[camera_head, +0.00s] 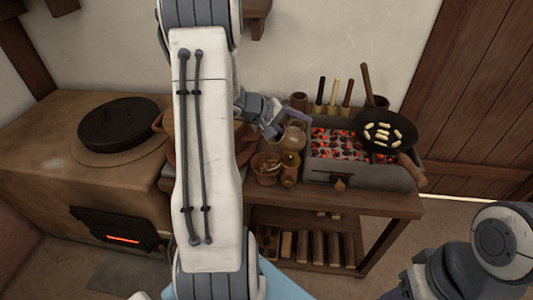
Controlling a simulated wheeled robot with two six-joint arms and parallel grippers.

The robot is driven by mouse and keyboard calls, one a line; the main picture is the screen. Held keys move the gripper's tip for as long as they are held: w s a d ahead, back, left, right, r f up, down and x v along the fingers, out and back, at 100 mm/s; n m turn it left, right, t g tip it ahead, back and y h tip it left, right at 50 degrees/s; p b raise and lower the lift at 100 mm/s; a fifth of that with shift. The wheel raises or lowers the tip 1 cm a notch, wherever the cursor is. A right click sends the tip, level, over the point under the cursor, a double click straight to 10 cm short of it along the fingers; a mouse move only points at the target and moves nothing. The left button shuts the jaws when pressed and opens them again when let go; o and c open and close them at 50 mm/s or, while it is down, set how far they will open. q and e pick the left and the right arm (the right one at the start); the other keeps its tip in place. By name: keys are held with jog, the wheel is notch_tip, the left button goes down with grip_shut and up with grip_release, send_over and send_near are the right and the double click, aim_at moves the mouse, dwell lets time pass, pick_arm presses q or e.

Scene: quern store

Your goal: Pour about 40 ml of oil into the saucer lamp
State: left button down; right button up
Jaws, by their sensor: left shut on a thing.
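My left arm crosses the middle of the view, and its gripper (279,124) is at the back of the wooden bench. It is shut on what looks like a small tan jug (294,137), which is partly covered by the gripper. I cannot tell how far the jug is tilted, and no oil stream shows. A glass bottle with yellow-brown contents (290,170) stands just in front of it. I cannot make out the saucer lamp for certain; reddish-brown ware (246,145) is mostly hidden behind my arm. My right gripper is out of view.
A glowing charcoal brazier (400,180) holds a pan with pale pieces (385,131) on the right. A clay pot (266,172) stands beside the bottle. A stove with a dark lidded pan (119,124) is on the left. The bench (375,202) has a shelf below.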

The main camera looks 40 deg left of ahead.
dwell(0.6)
pick_arm(q)
jog(key=shift+w+r+p, duration=0.1)
jog(key=shift+r+p, duration=0.05)
jog(key=shift+p, duration=0.25)
jog(key=g+p, duration=0.1)
jog(key=p, duration=0.1)
jog(key=g+y+p, duration=0.1)
jog(key=p, duration=0.1)
jog(key=shift+w+d+r, duration=0.15)
jog(key=shift+w+d, duration=0.1)
jog(key=shift+d, duration=0.1)
jog(key=shift+w+g+p, duration=0.1)
jog(key=shift+g+p, duration=0.2)
jog(key=shift+p, duration=0.3)
jog(key=shift+f, duration=0.3)
